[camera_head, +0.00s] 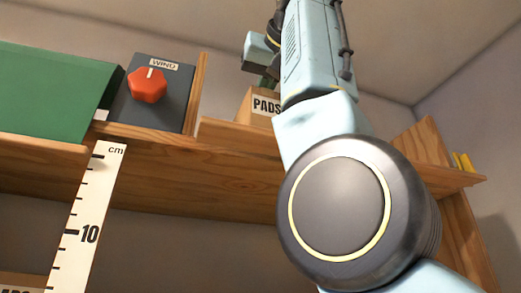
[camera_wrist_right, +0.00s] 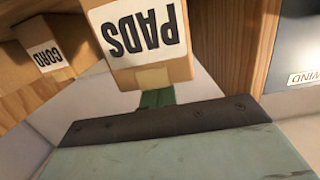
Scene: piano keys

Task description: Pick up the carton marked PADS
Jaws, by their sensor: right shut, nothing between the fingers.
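The carton marked PADS (camera_head: 259,107) stands on the wooden shelf in the head view, partly hidden by my right arm. In the right wrist view the carton (camera_wrist_right: 138,48) appears upside down at the top middle, with a tape strip on it. My right gripper (camera_head: 266,82) is just above the carton in the head view, largely hidden by my arm. In the wrist view its green fingers (camera_wrist_right: 156,98) are shut and empty by the carton's taped side. The carton partly covers them, and I cannot tell whether they touch. My left gripper is not in view.
A dark box with a red knob (camera_head: 148,85), labelled WIND, stands left of a wooden divider (camera_head: 196,93). A green block (camera_head: 50,95) lies further left. A cm ruler (camera_head: 88,225) hangs before the shelf.

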